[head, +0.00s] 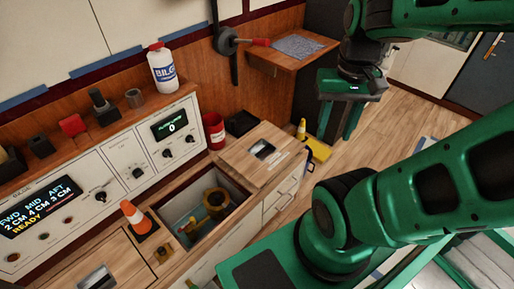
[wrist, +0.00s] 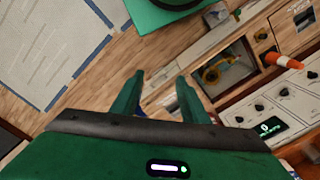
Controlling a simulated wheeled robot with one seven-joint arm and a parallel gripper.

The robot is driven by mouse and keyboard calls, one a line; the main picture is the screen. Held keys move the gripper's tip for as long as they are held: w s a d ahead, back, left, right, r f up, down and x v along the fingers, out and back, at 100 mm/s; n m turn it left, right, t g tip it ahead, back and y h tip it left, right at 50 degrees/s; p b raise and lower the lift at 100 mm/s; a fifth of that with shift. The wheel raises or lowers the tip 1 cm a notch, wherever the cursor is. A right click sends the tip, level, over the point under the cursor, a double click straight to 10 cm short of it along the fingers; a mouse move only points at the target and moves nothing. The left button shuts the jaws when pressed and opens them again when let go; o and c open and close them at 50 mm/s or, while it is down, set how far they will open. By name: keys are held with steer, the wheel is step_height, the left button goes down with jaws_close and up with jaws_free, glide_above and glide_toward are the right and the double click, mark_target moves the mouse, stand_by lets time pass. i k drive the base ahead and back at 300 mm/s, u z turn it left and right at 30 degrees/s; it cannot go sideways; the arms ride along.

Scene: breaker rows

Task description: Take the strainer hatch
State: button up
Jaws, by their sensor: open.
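A square wooden hatch panel (head: 245,160) with a dark recessed grip and a small label lies on the bench top, right of an open compartment. A brass-coloured fitting (head: 217,203) sits in that compartment; it also shows in the wrist view (wrist: 217,72). Another wooden panel (head: 118,262) with a recessed grip lies left of the compartment. I cannot read which panel is the strainer hatch. My gripper (head: 338,130) is open and empty, held beyond the bench to the right of the hatch. In the wrist view its two fingers (wrist: 160,78) are apart.
A red can (head: 214,130) and a dark box (head: 241,123) stand behind the hatch. A white bottle (head: 162,70) is on the console. A yellow wet-floor sign (head: 315,150) is right of the bench. Floor beyond is clear.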

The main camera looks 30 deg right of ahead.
mark_target(258, 156)
steer(key=k, duration=1.15)
steer(key=z, duration=0.6)
steer(key=i, duration=1.8)
steer(key=u, duration=0.4)
